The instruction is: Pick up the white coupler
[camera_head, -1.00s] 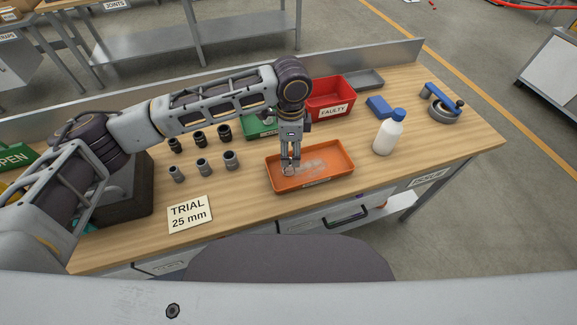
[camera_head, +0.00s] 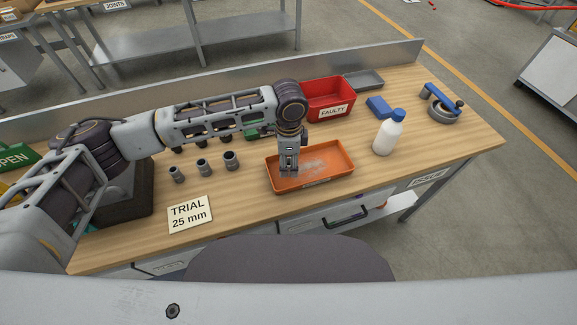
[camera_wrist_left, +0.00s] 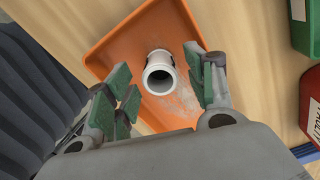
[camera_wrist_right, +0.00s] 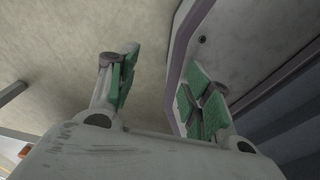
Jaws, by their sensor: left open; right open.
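The white coupler (camera_wrist_left: 159,72) is a short hollow tube in the orange tray (camera_wrist_left: 104,53), seen end-on in the left wrist view. My left gripper (camera_head: 288,173) is open over the left part of the tray, pointing down. In the left wrist view its green-padded fingers stand on either side of the coupler, apart from it as far as I can see. The head view hides the coupler behind the gripper. My right gripper (camera_wrist_right: 160,82) shows only in its own wrist view, open and empty, away from the tray.
A white bottle (camera_head: 387,135) stands right of the orange tray. A red bin (camera_head: 330,101) marked FAULTY is behind it. Several grey fittings (camera_head: 203,167) stand to the left. A TRIAL 25 mm card (camera_head: 190,214) lies in front. The bench's front right is clear.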

